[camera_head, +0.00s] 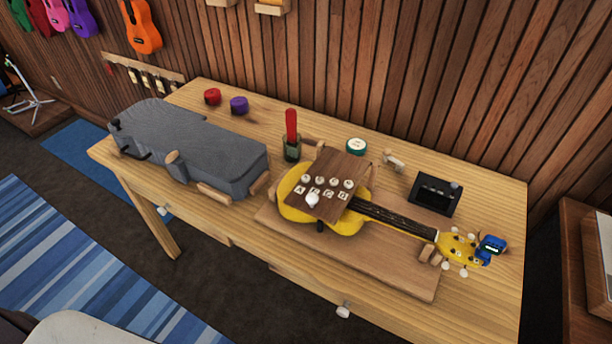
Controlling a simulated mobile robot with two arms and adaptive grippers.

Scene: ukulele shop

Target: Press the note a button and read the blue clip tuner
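A yellow ukulele (348,228) lies on a wooden board (400,276) on the table, its head to the right. A brown wooden panel (343,170) sits over its body. The panel carries a row of white round buttons (334,182) with small white letter labels (328,193) below them. A larger white round piece (312,200) is at the panel's front edge. The blue clip tuner (492,244) is on the ukulele's head; its small pale screen is unreadable. Neither gripper is in view.
The wooden table (225,98) also holds a grey case (190,145), a red roll (212,96), a purple roll (239,104), a red-handled tool in a holder (291,150), a green-and-white round tin (356,146) and a black box (434,194). The table's front right is clear.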

